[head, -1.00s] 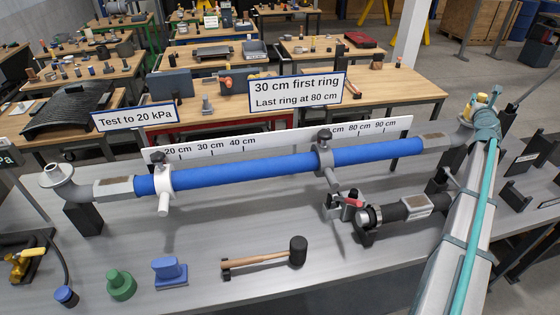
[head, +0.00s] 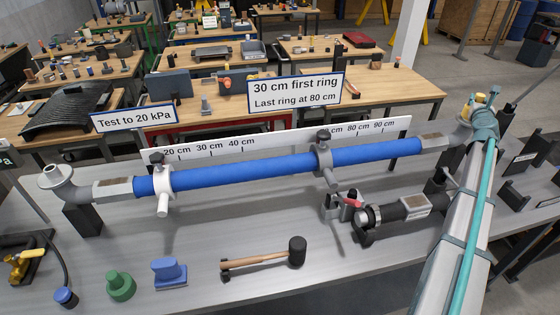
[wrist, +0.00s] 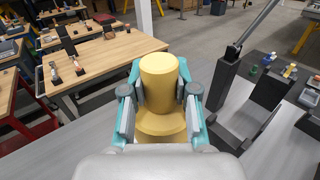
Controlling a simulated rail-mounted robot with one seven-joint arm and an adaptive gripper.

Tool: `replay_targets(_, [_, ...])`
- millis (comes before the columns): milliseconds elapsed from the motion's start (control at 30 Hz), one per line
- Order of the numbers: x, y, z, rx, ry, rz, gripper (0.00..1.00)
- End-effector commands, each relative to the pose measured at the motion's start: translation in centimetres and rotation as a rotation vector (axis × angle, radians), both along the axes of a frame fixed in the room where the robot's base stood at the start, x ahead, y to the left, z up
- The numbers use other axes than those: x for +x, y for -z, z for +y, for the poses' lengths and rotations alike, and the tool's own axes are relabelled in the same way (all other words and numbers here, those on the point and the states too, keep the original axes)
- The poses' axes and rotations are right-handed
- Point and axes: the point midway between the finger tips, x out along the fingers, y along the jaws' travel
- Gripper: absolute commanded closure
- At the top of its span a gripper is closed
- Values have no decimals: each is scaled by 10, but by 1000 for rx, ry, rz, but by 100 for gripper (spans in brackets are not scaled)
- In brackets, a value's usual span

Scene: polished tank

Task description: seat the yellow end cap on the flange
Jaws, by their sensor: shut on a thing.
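The yellow end cap (wrist: 160,82) stands between the two fingers of my gripper (wrist: 159,95) in the wrist view, with its broad yellow base below them. My gripper (head: 481,112) is shut on the cap. In the head view the cap (head: 467,110) is small and partly covered by my gripper, at the grey elbow flange (head: 461,133) on the right end of the blue pipe (head: 290,168). I cannot tell whether cap and flange touch. The wrist view does not show the flange under the cap.
An open flange (head: 54,172) faces up at the pipe's left end. A green cap (head: 120,286), a blue block (head: 169,272) and a mallet (head: 265,258) lie along the bench front. Black brackets (wrist: 249,105) stand right of my gripper. Two clamps hold the pipe.

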Motion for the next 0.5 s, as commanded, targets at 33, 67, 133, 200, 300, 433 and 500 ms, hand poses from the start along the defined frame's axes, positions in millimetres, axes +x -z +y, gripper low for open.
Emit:
replay_targets(33, [0,1,0,0,0,0,100])
replay_targets(67, [0,1,0,0,0,0,100])
replay_targets(133, [0,2,0,0,0,0,100])
replay_targets(200, [0,3,0,0,0,0,100])
replay_targets(300, [0,4,0,0,0,0,100])
replay_targets(433, [0,6,0,0,0,0,100])
replay_targets(500, [0,7,0,0,0,0,100])
